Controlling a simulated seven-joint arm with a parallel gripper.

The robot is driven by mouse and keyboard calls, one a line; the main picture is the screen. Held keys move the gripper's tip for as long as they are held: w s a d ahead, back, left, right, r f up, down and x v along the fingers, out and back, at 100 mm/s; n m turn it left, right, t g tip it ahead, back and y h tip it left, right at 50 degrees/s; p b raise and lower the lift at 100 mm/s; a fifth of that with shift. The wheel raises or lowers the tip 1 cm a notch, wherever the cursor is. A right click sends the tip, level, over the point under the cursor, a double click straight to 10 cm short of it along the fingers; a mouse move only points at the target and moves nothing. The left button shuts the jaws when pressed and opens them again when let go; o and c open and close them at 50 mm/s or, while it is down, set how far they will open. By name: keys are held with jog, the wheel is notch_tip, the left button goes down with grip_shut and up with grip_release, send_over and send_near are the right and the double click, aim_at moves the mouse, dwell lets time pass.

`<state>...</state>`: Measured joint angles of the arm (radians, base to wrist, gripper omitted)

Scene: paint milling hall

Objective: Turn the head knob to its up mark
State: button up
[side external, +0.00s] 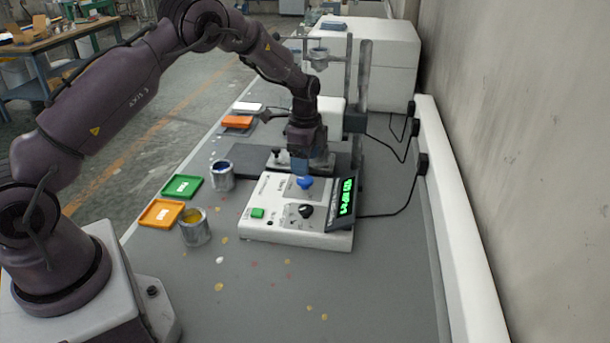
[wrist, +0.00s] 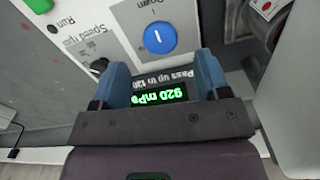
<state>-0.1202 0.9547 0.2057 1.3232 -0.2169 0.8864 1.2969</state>
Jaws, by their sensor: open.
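The blue knob (side external: 304,182), with a short white line on its top, sits on the white control box (side external: 268,230). In the wrist view the blue knob (wrist: 160,38) has the word "Down" printed beside it; no up mark is readable. I cannot tell which end of the white line is the pointer. My gripper (side external: 299,170) is directed down over the box, close to the knob. In the wrist view my gripper (wrist: 162,64) has its blue fingers apart with nothing between them, and the knob lies just beyond the fingertips.
A black speed knob (side external: 305,211), a green run button (side external: 257,213) and a tilted green-lit display (side external: 346,196) share the box. Paint cans (side external: 195,227) and colored trays (side external: 161,213) stand left. A metal stand (side external: 363,80) rises behind.

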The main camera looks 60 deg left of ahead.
aim_at(305, 179)
notch_tip(305, 179, down, 5)
jog(key=shift+r, duration=0.1)
dwell(0.3)
jog(key=c, duration=0.9)
